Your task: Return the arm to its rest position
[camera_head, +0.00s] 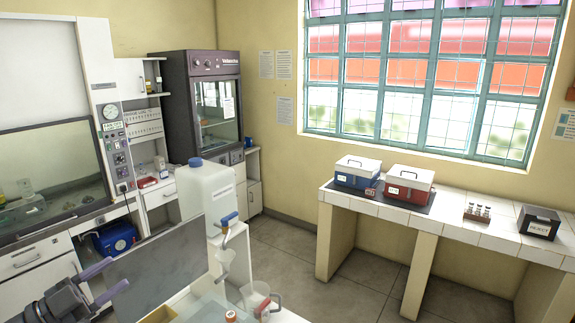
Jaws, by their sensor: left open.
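My left gripper (119,273) shows at the lower left, dark grey with two purple fingers. The fingers are spread apart and nothing is between them. It is in front of a grey upright panel (160,262), and I cannot tell how far it is from that panel. The left arm comes in from the bottom left corner and most of it is out of the frame. My right gripper is not in view.
A white jug (207,195) and a clear beaker (256,298) stand on the near bench. A dark incubator cabinet (215,63) is at the back. Blue (357,172) and red (409,182) lidded boxes are on the right counter. The floor (345,275) between is clear.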

